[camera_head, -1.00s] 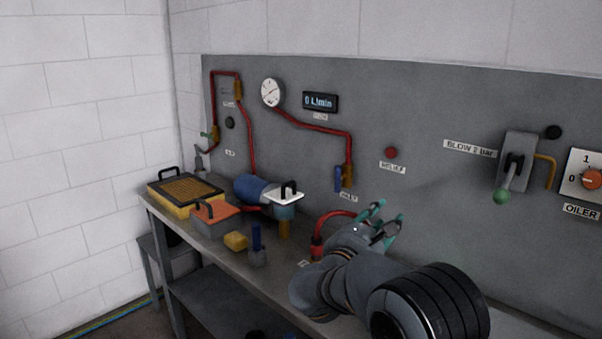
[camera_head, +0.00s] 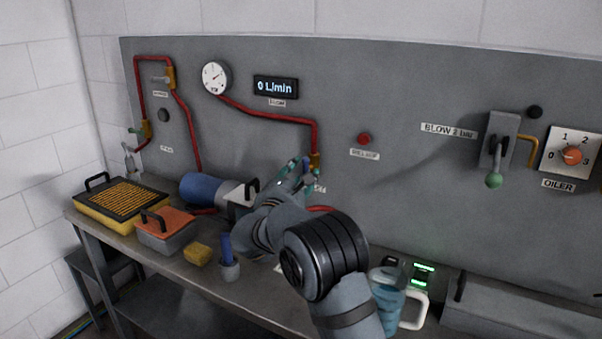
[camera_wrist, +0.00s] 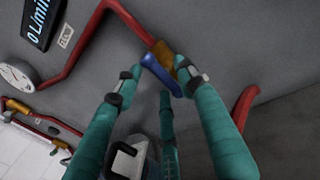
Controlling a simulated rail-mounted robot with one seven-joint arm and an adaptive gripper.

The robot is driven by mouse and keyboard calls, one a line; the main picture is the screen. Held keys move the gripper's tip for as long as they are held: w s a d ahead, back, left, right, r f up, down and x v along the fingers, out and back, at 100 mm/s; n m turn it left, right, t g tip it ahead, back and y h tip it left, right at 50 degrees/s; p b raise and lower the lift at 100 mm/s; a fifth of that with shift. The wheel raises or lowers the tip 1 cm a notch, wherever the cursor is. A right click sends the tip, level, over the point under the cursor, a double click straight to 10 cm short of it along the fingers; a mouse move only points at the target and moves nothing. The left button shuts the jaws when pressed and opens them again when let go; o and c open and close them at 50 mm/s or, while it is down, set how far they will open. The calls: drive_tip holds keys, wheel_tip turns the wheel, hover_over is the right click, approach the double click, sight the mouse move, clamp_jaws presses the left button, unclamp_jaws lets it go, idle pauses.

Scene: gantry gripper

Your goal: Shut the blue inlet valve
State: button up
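The inlet valve has a brass body (camera_head: 315,162) at the lower end of a red pipe on the grey panel. Its blue lever (camera_wrist: 162,75) shows clearly in the wrist view, slanting across the brass body (camera_wrist: 163,52); in the head view my fingers mostly hide it. My gripper (camera_head: 297,170) is at the valve. In the wrist view its teal fingers (camera_wrist: 158,82) are spread, one to each side of the blue lever, with another teal finger below. The gripper is open. I cannot tell whether a fingertip touches the lever.
The flow display (camera_head: 276,88) reads 0 L/min. A gauge (camera_head: 215,77) hangs left of it. On the bench (camera_head: 203,290) stand a yellow filter box (camera_head: 118,222), an orange-topped box (camera_head: 165,240) and a blue motor (camera_head: 205,188). A jug (camera_head: 388,290) stands near my arm.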

clamp_jaws()
idle(0.5)
